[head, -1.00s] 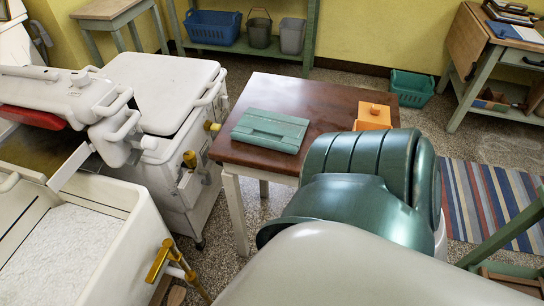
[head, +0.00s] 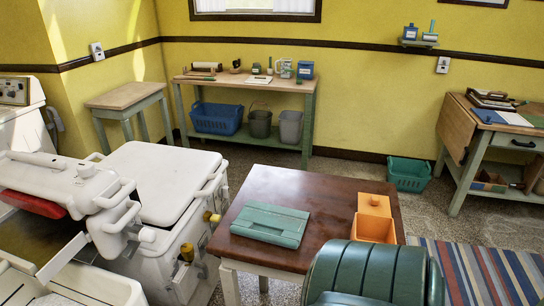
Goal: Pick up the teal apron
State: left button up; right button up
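A flat, folded-looking teal rectangle (head: 270,223) lies on the brown-topped table (head: 335,196), left of its middle. It fits the teal apron by colour, but I cannot tell for sure that it is cloth. An orange open box (head: 376,229) stands on the same table to its right, apart from it. Neither of my grippers is in view.
White washers (head: 165,185) stand to the left of the table. A large ribbed dark-green form (head: 365,272) covers the table's near right edge. A green bench (head: 240,84), a teal basket (head: 409,174) and a drop-leaf table (head: 462,130) stand behind. A striped rug (head: 490,270) lies right.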

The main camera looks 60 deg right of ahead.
aim_at(284, 227)
jog(key=z, duration=2.1)
jog(key=i+j, duration=0.15)
jog(key=i, duration=0.3)
